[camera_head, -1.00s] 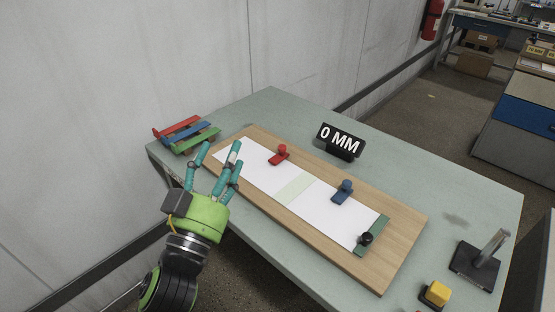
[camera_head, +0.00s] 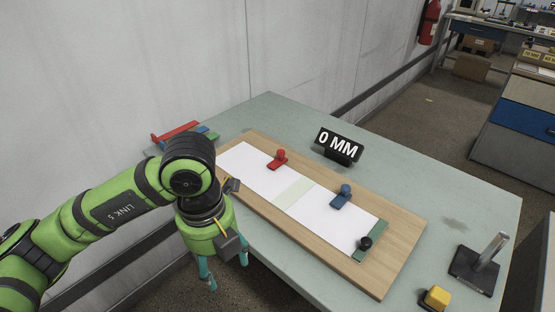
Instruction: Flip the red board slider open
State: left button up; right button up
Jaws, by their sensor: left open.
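The red board slider (camera_head: 277,160) sits near the far left part of the wooden board (camera_head: 398,225), at the edge of the white paper (camera_head: 258,176). It has a round red knob on a flat red base. A blue slider (camera_head: 342,196) sits further right on the same long edge. My left gripper (camera_head: 226,278) points down in front of the table's near edge, left of and below the board, apart from the red slider. Its teal fingers are spread and empty. My right gripper is out of view.
A black "0 MM" sign (camera_head: 339,146) stands behind the board. A green bar with a black knob (camera_head: 367,243) lies across the right end. A yellow button (camera_head: 435,297) and a metal post (camera_head: 488,254) are at the right. Coloured bars (camera_head: 176,132) are partly hidden by my arm.

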pick_arm(q)
jog(key=shift+w+a+r+y, duration=0.15)
jog(key=shift+w+a+y, duration=0.15)
jog(key=shift+a, duration=0.25)
jog(key=shift+s, duration=0.1)
